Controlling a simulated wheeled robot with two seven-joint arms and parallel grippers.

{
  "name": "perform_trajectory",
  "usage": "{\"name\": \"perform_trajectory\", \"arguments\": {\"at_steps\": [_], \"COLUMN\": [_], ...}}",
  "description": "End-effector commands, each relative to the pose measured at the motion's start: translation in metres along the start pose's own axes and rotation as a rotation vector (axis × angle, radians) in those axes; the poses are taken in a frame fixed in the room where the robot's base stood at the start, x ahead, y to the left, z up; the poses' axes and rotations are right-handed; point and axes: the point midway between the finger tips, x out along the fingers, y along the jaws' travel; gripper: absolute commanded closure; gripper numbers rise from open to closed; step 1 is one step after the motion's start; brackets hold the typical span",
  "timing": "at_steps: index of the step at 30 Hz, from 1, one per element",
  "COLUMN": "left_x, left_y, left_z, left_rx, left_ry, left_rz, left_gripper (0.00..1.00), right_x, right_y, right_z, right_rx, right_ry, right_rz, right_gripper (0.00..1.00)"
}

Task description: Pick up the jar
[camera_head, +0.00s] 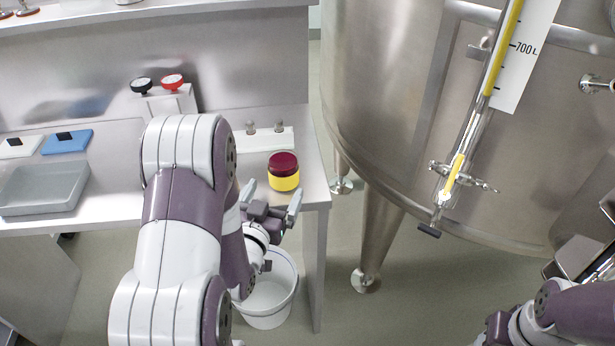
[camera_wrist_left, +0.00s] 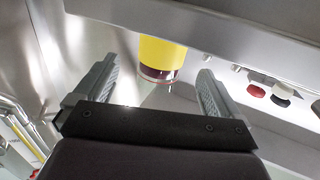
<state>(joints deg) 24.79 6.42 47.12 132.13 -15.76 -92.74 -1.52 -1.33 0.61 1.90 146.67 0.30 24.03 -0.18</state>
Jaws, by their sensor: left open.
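The jar (camera_head: 284,181) has a dark red lid and a yellow body. It stands upright near the right front corner of the steel counter. My left gripper (camera_head: 271,200) is open, at the counter's front edge just in front of the jar. In the left wrist view the jar (camera_wrist_left: 162,52) shows upside down, between and beyond the spread fingertips of the left gripper (camera_wrist_left: 158,72). The fingers look clear of it. Part of my right arm shows at the bottom right of the head view, and its gripper cannot be made out.
A white bucket (camera_head: 268,300) stands on the floor below my left gripper. A white holder with two small metal knobs (camera_head: 265,136) sits behind the jar. A grey tray (camera_head: 45,190) lies on the left of the counter (camera_head: 105,204). A large steel vat (camera_head: 385,110) stands to the right.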

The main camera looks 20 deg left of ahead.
Motion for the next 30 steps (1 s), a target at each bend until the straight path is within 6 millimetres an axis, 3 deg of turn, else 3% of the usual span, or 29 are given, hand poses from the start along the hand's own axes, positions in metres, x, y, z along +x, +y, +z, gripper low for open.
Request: {"name": "perform_trajectory", "arguments": {"at_steps": [3,15,24,30], "left_x": [0.027,0.09,0.099,0.099], "left_y": [0.001,0.0,0.0,0.0], "left_z": [-0.001,0.0,0.0,0.0], "left_rx": [0.001,0.001,0.0,0.0], "left_ry": [0.0,-0.001,-0.003,-0.003], "left_rz": [0.003,0.002,0.0,0.0], "left_gripper": [0.03,0.03,0.03,0.68], "right_x": [-0.001,0.002,0.002,0.002], "right_y": [0.0,0.0,0.0,0.0], "right_z": [0.0,0.0,0.0,0.0], "right_rx": [0.0,0.0,0.0,0.0], "right_ry": [0.0,0.0,0.0,0.0], "right_rz": [0.0,0.0,0.0,0.0], "right_gripper": [0.51,0.51,0.51,0.51]}}
